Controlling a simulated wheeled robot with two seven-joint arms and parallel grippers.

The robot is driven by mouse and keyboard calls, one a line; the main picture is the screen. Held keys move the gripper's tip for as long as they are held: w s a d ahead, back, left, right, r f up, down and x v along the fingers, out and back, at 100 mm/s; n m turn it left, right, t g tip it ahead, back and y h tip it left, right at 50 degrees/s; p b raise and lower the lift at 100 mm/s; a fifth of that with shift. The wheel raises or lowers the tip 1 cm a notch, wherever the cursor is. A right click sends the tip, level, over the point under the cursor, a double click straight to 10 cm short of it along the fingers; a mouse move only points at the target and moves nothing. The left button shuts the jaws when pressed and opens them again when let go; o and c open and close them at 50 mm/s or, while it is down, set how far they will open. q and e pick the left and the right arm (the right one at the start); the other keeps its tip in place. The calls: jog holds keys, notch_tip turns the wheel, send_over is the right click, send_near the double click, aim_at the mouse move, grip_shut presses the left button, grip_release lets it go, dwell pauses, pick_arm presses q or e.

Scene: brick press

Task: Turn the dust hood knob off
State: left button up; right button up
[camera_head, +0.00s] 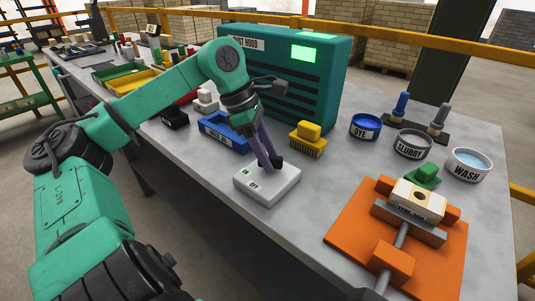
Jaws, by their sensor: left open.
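The dust hood (325,85) is a big green box with dark slots, standing at the back of the table. A green panel on its front is lit. In front of it sits a white control box (268,190) with small labels on top, too small to read surely. A dark knob, mostly hidden, seems to be at the box's back edge, by my fingertips. My left gripper (268,160) reaches down over the box from behind with purple-grey fingers, open. I cannot tell whether the fingers touch the knob. My right gripper is not in view.
A blue bin (222,134) and a yellow brush (308,139) lie close behind the control box. DYE (365,127), SLURRY (412,145) and WASH (469,165) bowls stand at right. An orange press (350,215) fills the front right. Bare tabletop lies between box and press.

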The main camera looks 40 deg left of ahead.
pick_arm(q)
jog(key=shift+c, duration=0.3)
grip_shut()
